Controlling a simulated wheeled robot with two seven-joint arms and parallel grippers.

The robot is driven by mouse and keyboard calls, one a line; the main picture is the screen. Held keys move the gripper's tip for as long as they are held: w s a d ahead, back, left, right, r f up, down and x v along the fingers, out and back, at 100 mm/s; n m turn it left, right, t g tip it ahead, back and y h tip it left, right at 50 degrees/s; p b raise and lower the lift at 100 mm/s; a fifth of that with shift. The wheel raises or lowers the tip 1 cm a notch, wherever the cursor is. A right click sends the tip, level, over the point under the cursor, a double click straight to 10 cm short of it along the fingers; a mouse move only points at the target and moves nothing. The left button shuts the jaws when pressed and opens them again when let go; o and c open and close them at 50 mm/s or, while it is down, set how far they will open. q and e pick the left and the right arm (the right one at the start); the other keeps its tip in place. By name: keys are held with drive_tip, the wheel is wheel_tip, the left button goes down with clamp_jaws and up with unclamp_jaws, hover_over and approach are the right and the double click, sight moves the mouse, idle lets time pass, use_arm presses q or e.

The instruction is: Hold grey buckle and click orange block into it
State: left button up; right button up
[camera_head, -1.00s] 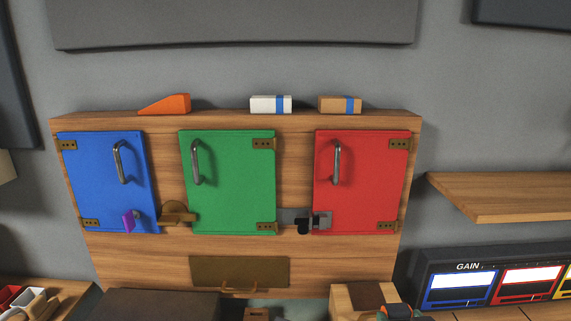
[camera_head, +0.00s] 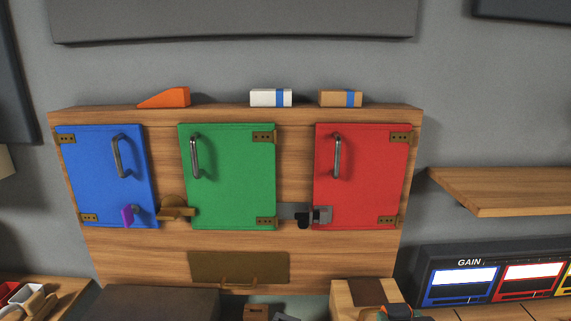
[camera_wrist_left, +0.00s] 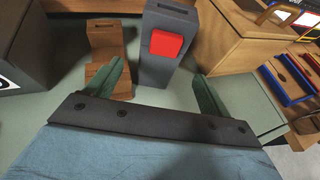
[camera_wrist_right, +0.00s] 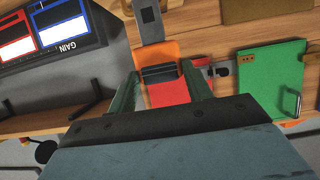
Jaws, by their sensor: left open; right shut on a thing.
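The grey buckle (camera_wrist_left: 168,30) stands upright in the left wrist view with a red button (camera_wrist_left: 166,44) on its face. My left gripper (camera_wrist_left: 158,78) is open, with a finger on each side of the view and the buckle beyond and between them; I see no contact. In the right wrist view the orange block (camera_wrist_right: 158,48) has a grey metal tongue (camera_wrist_right: 150,22) standing out from it. My right gripper (camera_wrist_right: 160,88) is shut on the orange block. In the head view this gripper (camera_head: 395,311) shows only partly at the bottom edge.
A wooden block (camera_wrist_left: 108,45) stands left of the buckle, and a wooden box (camera_wrist_left: 230,40) stands right. Behind is a wooden cabinet (camera_head: 300,245) with blue (camera_head: 100,180), green (camera_head: 228,180) and red (camera_head: 370,180) doors. The GAIN panel (camera_head: 480,270) is at right.

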use_arm(q)
drive_tip(key=b+x, duration=0.6)
drive_tip(key=x, duration=0.1)
drive_tip(key=shift+w+f, duration=0.2)
drive_tip(key=shift+f, duration=0.05)
drive_tip(key=shift+w+d+f+b, duration=0.1)
drive_tip(key=shift+w+d+b, duration=0.15)
drive_tip(key=shift+w+b, duration=0.35)
drive_tip(key=c, duration=0.9)
